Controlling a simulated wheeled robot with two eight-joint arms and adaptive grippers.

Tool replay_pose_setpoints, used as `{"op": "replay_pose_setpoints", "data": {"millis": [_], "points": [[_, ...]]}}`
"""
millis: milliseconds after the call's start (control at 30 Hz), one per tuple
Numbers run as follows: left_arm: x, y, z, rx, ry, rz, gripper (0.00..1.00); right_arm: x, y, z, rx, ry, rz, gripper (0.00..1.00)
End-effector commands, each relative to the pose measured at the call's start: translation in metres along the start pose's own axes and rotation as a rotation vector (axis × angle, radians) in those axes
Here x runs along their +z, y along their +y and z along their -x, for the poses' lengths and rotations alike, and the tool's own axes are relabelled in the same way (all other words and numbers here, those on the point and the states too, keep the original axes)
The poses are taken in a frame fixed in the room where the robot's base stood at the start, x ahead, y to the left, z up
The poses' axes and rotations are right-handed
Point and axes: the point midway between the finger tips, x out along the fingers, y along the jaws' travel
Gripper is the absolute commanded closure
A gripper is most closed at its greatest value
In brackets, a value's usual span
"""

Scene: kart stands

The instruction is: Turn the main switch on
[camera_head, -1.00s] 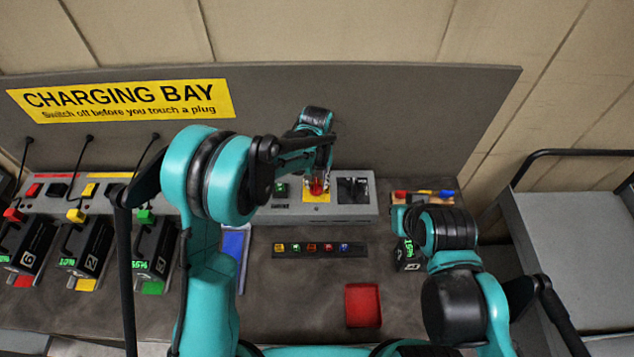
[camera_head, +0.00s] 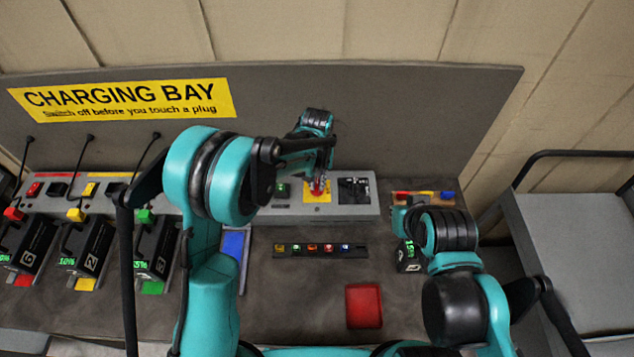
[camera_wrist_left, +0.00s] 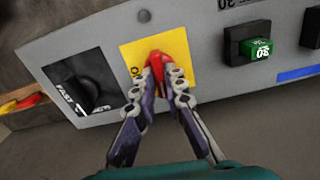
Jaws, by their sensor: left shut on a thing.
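The main switch is a red knob (camera_head: 318,187) on a yellow plate (camera_head: 309,197), set in the grey panel behind the bench. In the left wrist view the red knob (camera_wrist_left: 158,62) stands before its yellow plate (camera_wrist_left: 180,42), with a "0" mark left of it. My left gripper (camera_wrist_left: 162,80) is shut on the knob, one finger on each side. In the head view my left gripper (camera_head: 320,180) partly covers the knob. My right arm is over the right side of the bench; its fingers are hidden.
A black rotary selector marked FAST (camera_wrist_left: 85,85) is beside the yellow plate. A green-capped socket (camera_wrist_left: 255,48) is on its other side. A red tray (camera_head: 363,305) and a strip of coloured pieces (camera_head: 320,250) lie in front. Several batteries stand left.

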Motion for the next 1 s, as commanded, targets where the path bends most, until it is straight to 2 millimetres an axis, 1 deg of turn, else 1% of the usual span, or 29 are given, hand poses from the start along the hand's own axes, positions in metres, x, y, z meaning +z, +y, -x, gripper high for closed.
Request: {"op": "replay_pose_setpoints", "data": {"millis": [267,1000], "points": [[0.000,0.000,-0.002,0.000,0.000,-0.195,1.00,0.007,0.000,-0.009,0.000,0.000,0.000,1.00],[0.000,0.000,-0.001,0.000,0.000,-0.897,1.00,0.021,0.000,-0.029,0.000,0.000,0.000,1.00]]}}
